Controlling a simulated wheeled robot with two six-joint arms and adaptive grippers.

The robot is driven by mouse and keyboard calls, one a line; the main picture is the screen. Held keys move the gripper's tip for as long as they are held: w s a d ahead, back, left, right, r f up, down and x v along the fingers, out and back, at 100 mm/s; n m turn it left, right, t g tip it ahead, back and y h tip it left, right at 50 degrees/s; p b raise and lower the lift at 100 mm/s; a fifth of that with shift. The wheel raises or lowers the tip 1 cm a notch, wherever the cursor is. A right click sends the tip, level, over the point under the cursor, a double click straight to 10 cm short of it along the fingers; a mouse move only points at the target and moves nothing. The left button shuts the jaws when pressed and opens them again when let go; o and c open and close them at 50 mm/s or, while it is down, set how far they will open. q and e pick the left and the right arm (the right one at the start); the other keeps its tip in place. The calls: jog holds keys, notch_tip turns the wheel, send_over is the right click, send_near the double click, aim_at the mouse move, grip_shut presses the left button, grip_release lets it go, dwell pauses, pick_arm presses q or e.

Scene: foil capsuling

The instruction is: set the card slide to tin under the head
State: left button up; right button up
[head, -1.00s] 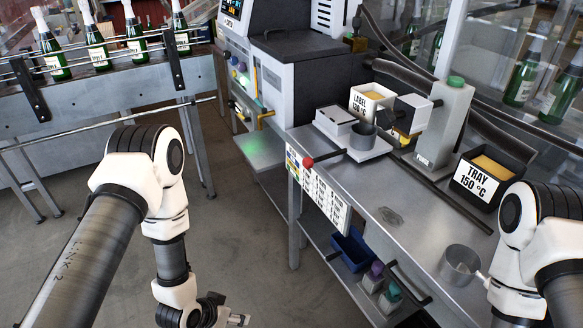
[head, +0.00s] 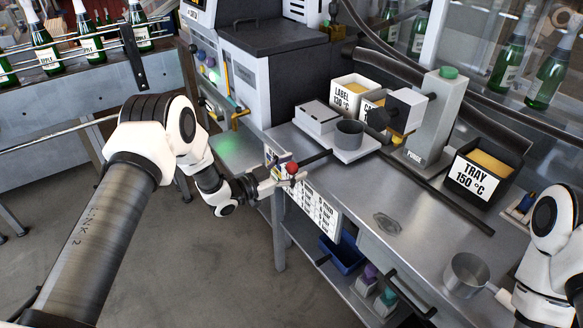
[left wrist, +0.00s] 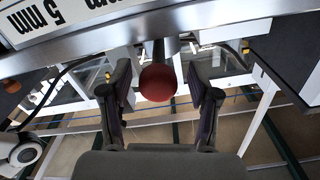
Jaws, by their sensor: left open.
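The slide (head: 368,147) is a pale plate on the bench. It carries a grey round tin (head: 349,134) and, to the left, a white block (head: 317,116). A dark rod (head: 316,159) runs from it to a red ball knob (head: 292,168) at the bench's front edge. The boxy head (head: 405,109) stands just right of the tin. My left gripper (head: 283,178) is at the knob. In the left wrist view the knob (left wrist: 157,83) lies between the open fingers (left wrist: 161,88), with a gap on both sides. My right gripper is out of view.
A printed card (head: 314,208) hangs on the bench front. The grey post (head: 435,120) has a green button. A black tray box (head: 483,172) marked 150 °C and a ladle (head: 466,273) stand to the right. Label bins (head: 350,91) stand behind.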

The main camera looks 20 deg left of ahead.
pick_arm(q)
jog(key=shift+s+r, duration=0.1)
grip_shut()
jog(key=shift+s+d, duration=0.1)
jog(key=s+d, duration=1)
jog(key=d, duration=0.2)
jog(key=shift+d, duration=0.25)
grip_release()
jog(key=shift+w, duration=0.2)
jog(key=shift+s, duration=0.1)
